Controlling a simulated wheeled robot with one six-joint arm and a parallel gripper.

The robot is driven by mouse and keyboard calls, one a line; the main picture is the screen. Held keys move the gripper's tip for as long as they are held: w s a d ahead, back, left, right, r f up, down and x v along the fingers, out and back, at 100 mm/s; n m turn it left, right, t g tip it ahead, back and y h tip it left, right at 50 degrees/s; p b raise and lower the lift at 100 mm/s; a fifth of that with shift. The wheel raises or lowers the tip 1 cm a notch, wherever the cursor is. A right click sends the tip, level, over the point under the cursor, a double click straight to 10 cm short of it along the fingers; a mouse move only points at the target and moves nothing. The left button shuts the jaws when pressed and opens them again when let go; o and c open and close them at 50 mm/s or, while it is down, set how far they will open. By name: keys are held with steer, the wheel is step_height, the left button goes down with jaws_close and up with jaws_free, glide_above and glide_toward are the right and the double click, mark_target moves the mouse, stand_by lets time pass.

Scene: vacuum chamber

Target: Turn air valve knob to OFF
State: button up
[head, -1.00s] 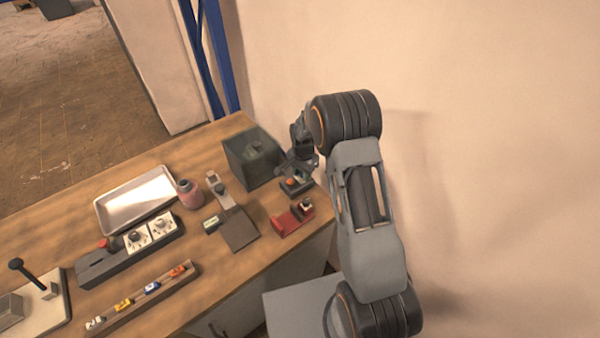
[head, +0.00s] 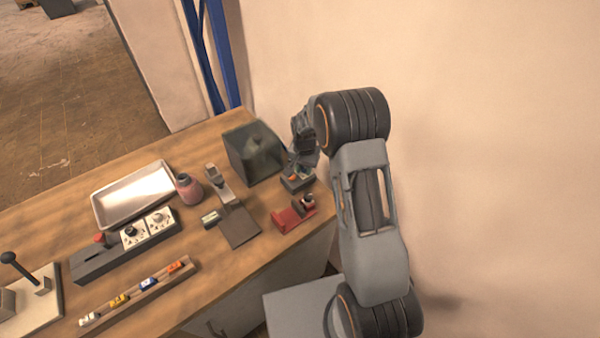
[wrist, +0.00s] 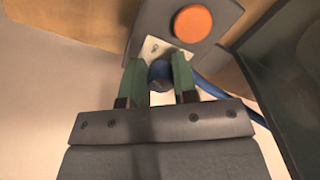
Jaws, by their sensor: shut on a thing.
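A small grey box (head: 292,184) stands near the right end of the bench. It carries a round orange button, which shows large in the wrist view (wrist: 193,23), and a pale label plate (wrist: 152,47). Beside the plate is a round blue knob (wrist: 160,70), which looks like the air valve knob. My gripper (wrist: 158,76) has its green fingers on either side of this knob and is shut on it. The knob's pointer and any OFF mark cannot be read. In the head view my gripper (head: 298,168) reaches down over the box and hides the knob.
A dark translucent box (head: 250,155) stands close to the left of my gripper. A red block (head: 290,218) sits in front. A pink jar (head: 189,188), a metal tray (head: 130,195) and a panel with two dials (head: 145,230) lie farther left. A blue hose (wrist: 212,90) runs beside the fingers.

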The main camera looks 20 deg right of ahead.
steer(key=n+b, duration=0.1)
steer(key=n, duration=0.1)
steer(key=n+b, duration=0.1)
steer(key=shift+w+d+n, duration=0.15)
steer(key=shift+d+n, duration=0.15)
steer(key=shift+n, duration=0.1)
steer(key=n+b, duration=0.1)
steer(key=n, duration=0.2)
steer(key=shift+r+n, duration=0.1)
steer(key=shift+n, duration=0.2)
steer(key=n+b, duration=0.1)
steer(key=n, duration=0.3)
steer(key=shift+w+b, duration=0.1)
steer(key=shift+b, duration=0.25)
steer(key=shift+a+r+n, duration=0.1)
steer(key=shift+n, duration=1)
steer(key=shift+b, duration=0.3)
